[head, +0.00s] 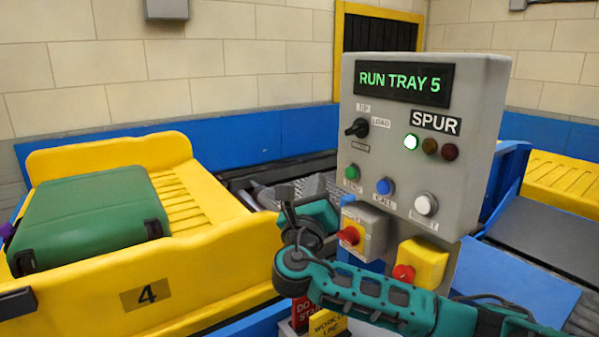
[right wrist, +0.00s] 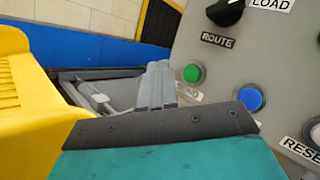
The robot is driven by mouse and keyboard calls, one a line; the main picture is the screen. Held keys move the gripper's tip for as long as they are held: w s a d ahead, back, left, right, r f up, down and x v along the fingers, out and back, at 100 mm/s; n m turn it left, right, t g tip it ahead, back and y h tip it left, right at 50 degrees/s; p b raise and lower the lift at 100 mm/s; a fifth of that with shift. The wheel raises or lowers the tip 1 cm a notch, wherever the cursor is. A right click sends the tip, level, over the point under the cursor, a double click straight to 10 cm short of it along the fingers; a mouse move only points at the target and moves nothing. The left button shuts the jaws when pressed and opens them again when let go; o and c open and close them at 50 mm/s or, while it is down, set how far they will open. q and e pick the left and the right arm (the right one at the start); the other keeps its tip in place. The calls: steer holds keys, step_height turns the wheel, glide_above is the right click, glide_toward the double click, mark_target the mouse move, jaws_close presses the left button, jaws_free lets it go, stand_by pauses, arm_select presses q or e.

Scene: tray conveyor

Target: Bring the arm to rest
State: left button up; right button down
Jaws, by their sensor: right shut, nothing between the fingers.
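My right arm, teal, comes in from the lower right of the head view and bends up in front of the grey control panel (head: 472,120). Its gripper (head: 284,192) is at the panel's left, apart from the buttons. In the right wrist view the gripper's grey fingers (right wrist: 159,80) are together with nothing between them. The green button (head: 352,173) and blue button (head: 384,186) are to the fingers' right; the green one also shows in the wrist view (right wrist: 193,73). The panel display (head: 404,83) reads "RUN TRAY 5". My left gripper is not in view.
A green suitcase (head: 85,222) lies on yellow tray 4 (head: 200,262) at left. A red knob (head: 349,236) and a red mushroom button (head: 403,273) on a yellow box stick out close above my forearm. Dark conveyor (head: 545,235) runs at right.

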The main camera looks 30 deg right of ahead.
steer(key=shift+f, duration=0.1)
steer(key=s+a+f+m+g+y, duration=0.15)
steer(key=a+f+m+y, duration=0.3)
steer(key=f, duration=0.75)
steer(key=s+a+f+m+g+y, duration=0.1)
steer(key=s+a+f+m+y, duration=0.35)
steer(key=f, duration=0.75)
steer(key=s+a+f+m+g+y, duration=0.1)
steer(key=s+a+f+m+y, duration=0.2)
steer(key=s+f+m, duration=0.3)
steer(key=s+a+f+m+g+y, duration=0.1)
steer(key=s+a+f+m+y, duration=0.2)
steer(key=s+f+m, duration=0.4)
steer(key=s+m+y, duration=0.1)
steer(key=s+m, duration=0.4)
steer(key=m, duration=0.3)
steer(key=shift+s+a+f+g, duration=0.15)
steer(key=shift+s+g, duration=0.05)
steer(key=shift+g, duration=0.15)
stand_by(1.8)
